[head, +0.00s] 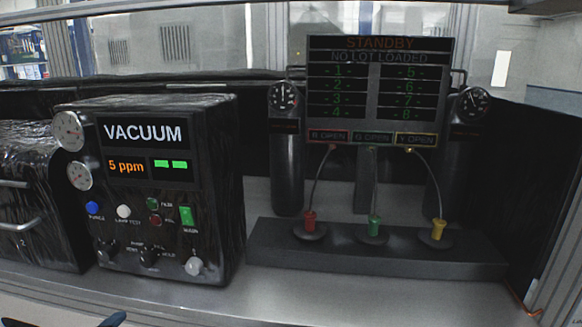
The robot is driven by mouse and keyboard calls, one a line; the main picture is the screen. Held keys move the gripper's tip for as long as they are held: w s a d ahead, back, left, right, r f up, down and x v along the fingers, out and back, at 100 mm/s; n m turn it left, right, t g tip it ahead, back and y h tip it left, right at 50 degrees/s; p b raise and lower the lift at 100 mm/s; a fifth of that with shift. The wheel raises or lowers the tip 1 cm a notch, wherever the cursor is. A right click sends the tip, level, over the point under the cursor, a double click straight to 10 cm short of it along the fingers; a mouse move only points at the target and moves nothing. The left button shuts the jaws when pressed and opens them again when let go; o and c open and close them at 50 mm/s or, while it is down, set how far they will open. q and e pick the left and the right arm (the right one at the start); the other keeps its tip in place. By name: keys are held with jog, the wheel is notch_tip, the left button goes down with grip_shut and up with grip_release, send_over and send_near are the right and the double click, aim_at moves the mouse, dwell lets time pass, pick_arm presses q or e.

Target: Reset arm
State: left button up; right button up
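The task line names no object other than the arm. In the head view, a dark, blue-edged tip (113,320) and a small dark piece show at the bottom left edge. They may be part of my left arm or gripper, but too little shows to tell whether it is open or shut. My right gripper and arm are not in the head view.
A black vacuum unit (215,140) with gauges and knobs stands on the grey bench (330,300). A dark drawer unit (35,190) is left of it. Red (309,221), green (375,226) and yellow (438,230) connectors stand on a dark base below a status display (378,80). The front strip is clear.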

pick_arm(q)
jog(key=s+d+f+n+g, duration=0.2)
jog(key=s+d+f+n, duration=0.2)
jog(key=s+f+n, duration=0.3)
jog(key=s+d+f+n+g+y, duration=0.1)
jog(key=s+d+f+n+g, duration=0.1)
jog(key=s+d+f+n, duration=0.3)
jog(key=s+f+n, duration=0.1)
jog(key=s+f, duration=0.3)
jog(key=shift+s+d+f+n, duration=0.2)
jog(key=shift+f+n, duration=0.1)
jog(key=shift+n, duration=0.1)
dwell(0.4)
dwell(2.2)
